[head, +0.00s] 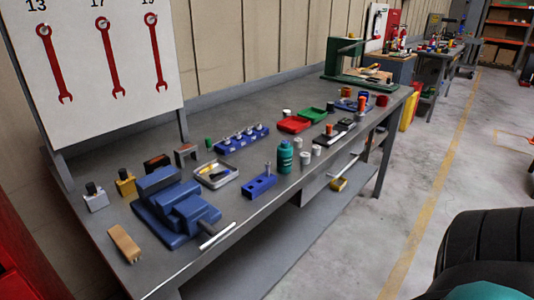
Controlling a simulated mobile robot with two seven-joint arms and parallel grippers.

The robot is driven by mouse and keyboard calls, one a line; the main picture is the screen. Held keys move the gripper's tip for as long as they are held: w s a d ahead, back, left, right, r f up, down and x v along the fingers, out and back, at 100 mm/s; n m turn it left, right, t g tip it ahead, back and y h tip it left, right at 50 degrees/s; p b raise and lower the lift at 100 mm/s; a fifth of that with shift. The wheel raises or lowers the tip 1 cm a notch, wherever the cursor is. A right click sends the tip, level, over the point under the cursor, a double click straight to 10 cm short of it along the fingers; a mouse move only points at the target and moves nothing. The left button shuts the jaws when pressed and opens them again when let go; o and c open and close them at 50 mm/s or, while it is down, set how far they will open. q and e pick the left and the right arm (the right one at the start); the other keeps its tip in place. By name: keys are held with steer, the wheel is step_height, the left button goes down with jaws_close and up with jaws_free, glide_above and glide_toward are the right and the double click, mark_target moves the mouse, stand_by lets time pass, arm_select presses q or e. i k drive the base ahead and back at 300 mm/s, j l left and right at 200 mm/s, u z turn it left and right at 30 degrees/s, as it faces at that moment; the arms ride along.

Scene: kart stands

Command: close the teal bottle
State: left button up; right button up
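The teal bottle (285,160) stands upright on the grey workbench (252,218), near its front edge. Its narrower top shows, but it is too small to tell whether a cap sits on it. Several small white and grey cylinders, one of them white (305,158), stand just right of the bottle. I cannot tell whether any of them is a cap. Neither of my grippers is in view.
A blue vise (178,210) with a protruding handle stands left of the bottle. A blue block (259,187) and a grey tray (230,180) lie nearby. Red (294,125) and green (312,114) trays are behind. Open floor (340,240) lies before the bench.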

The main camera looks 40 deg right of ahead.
mark_target(285, 159)
steer(key=z, duration=1.5)
